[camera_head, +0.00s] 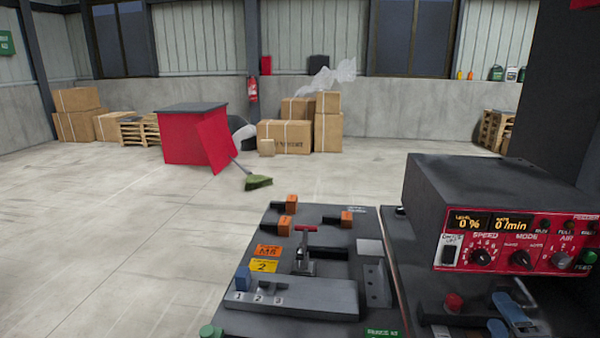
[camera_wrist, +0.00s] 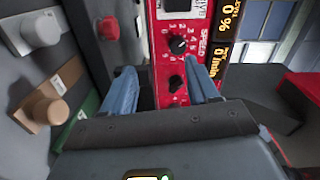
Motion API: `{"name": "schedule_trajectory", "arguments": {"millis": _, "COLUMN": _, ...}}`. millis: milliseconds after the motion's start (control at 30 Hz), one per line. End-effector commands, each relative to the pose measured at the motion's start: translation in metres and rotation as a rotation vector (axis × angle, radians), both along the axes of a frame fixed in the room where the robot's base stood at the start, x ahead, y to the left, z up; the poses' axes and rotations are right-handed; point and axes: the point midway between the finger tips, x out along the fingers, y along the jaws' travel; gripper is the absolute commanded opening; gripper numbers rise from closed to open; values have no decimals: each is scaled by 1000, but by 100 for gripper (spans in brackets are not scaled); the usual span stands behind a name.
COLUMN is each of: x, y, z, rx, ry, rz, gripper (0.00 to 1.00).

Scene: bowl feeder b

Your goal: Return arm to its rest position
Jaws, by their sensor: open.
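My gripper (camera_wrist: 163,82) is open, with its two blue fingers apart and nothing held between them. It also shows in the head view (camera_head: 503,316), low at the right, in front of the red control panel (camera_head: 520,238). In the wrist view the panel (camera_wrist: 172,60) is seen between and beyond the fingers, with black knobs marked by numbers. I cannot tell whether the fingers touch anything. Most of my arm is out of view.
The dark control box (camera_head: 490,180) stands close behind my gripper. A red button (camera_head: 453,302) is just left of it. A dark work board (camera_head: 330,265) with orange clips, a red-handled clamp (camera_head: 305,240) and a grey numbered block (camera_head: 290,298) lies left. The floor beyond is open.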

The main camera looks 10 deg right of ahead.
Motion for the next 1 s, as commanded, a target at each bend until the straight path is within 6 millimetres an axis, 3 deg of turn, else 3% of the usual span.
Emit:
{"name": "schedule_trajectory", "arguments": {"millis": 33, "x": -18, "y": 17, "z": -14, "rx": -48, "ry": 39, "rz": 9, "gripper": 60}}
{"name": "schedule_trajectory", "arguments": {"millis": 200, "x": -79, "y": 63, "z": -41, "rx": -258, "ry": 151, "rz": 44, "gripper": 60}}
{"name": "schedule_trajectory", "arguments": {"millis": 433, "x": -163, "y": 117, "z": -53, "rx": -555, "ry": 274, "rz": 123, "gripper": 60}}
{"name": "schedule_trajectory", "arguments": {"millis": 667, "x": -244, "y": 159, "z": -39, "rx": -856, "ry": 358, "rz": 230, "gripper": 60}}
{"name": "schedule_trajectory", "arguments": {"millis": 800, "x": -289, "y": 179, "z": -21, "rx": -1044, "ry": 387, "rz": 305, "gripper": 60}}
{"name": "schedule_trajectory", "arguments": {"millis": 1000, "x": -336, "y": 198, "z": 10, "rx": -1271, "ry": 396, "rz": 401, "gripper": 60}}
